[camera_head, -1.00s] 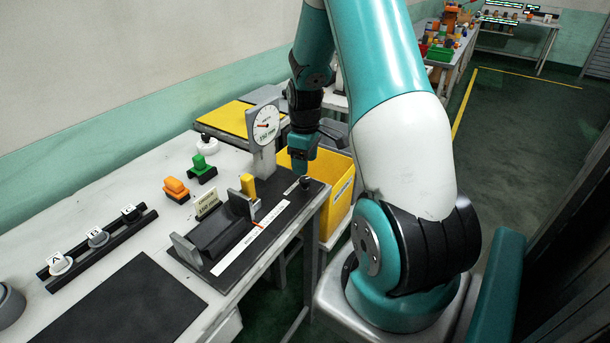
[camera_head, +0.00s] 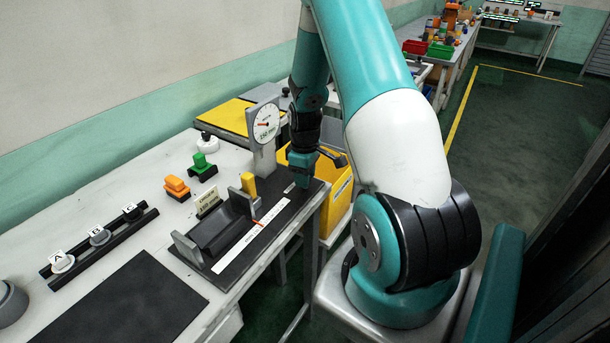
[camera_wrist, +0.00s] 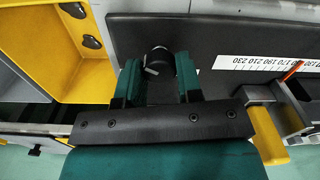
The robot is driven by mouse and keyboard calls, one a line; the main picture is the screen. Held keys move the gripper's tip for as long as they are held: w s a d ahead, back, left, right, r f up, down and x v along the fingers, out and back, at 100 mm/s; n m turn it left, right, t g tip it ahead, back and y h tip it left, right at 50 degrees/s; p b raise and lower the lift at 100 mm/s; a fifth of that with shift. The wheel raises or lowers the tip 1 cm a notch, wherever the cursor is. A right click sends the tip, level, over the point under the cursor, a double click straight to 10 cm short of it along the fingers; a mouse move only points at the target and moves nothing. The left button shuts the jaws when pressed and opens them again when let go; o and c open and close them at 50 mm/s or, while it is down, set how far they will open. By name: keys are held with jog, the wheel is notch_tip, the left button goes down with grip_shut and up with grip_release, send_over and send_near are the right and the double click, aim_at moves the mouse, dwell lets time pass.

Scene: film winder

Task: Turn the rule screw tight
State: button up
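The rule screw (camera_wrist: 158,58) is a small black knob with a light mark, standing on the dark base plate (camera_wrist: 205,30) past the high-number end of the white rule (camera_wrist: 262,64). My gripper (camera_wrist: 158,78) is open, with one teal finger on each side of the knob in the wrist view. Narrow gaps seem to show beside the knob; contact cannot be told. In the head view my gripper (camera_head: 302,172) is low over the plate's far end and hides the knob. A red pointer (camera_wrist: 292,70) lies across the rule, near a yellow-topped slide (camera_head: 249,184).
A round dial (camera_head: 265,124) on a grey post stands close left of my gripper. A yellow bin (camera_head: 335,192) is beyond the table edge. A 150 mm card (camera_head: 208,203), an orange button (camera_head: 176,186) and a green button (camera_head: 202,165) stand on the table.

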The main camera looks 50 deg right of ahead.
jog(key=shift+m, duration=0.4)
jog(key=m, duration=0.2)
jog(key=shift+m, duration=0.4)
jog(key=m, duration=0.3)
jog(key=shift+m, duration=0.4)
jog(key=m, duration=0.7)
jog(key=shift+d, duration=0.1)
jog(key=m, duration=0.4)
jog(key=shift+m, duration=0.4)
jog(key=m, duration=0.4)
jog(key=shift+m, duration=0.3)
jog(key=o, duration=0.9)
